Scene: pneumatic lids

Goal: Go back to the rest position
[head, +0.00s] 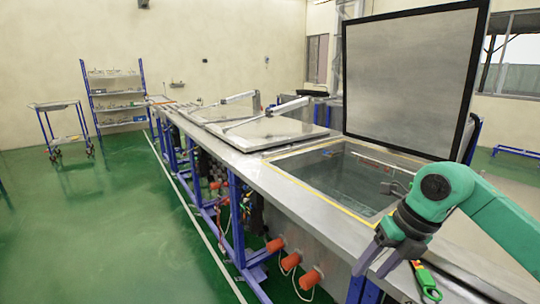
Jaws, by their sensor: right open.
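My right arm comes in from the right edge, and its gripper (371,271) hangs over the front edge of the metal bench. Its two grey fingers point down and are apart, with nothing seen between them. The bench (293,203) runs from the near right to the back. Its nearest tank (352,180) is open and holds clear liquid. The tank's black-edged lid (410,80) stands upright behind it. My left gripper is out of view.
A green tool-like item (427,282) lies on the bench right beside my right gripper. Shut lids (262,132) cover tanks farther along. Orange cylinders (310,279) stick out below the bench front. A shelf (115,97) and a trolley (60,125) stand far left. The green floor at left is clear.

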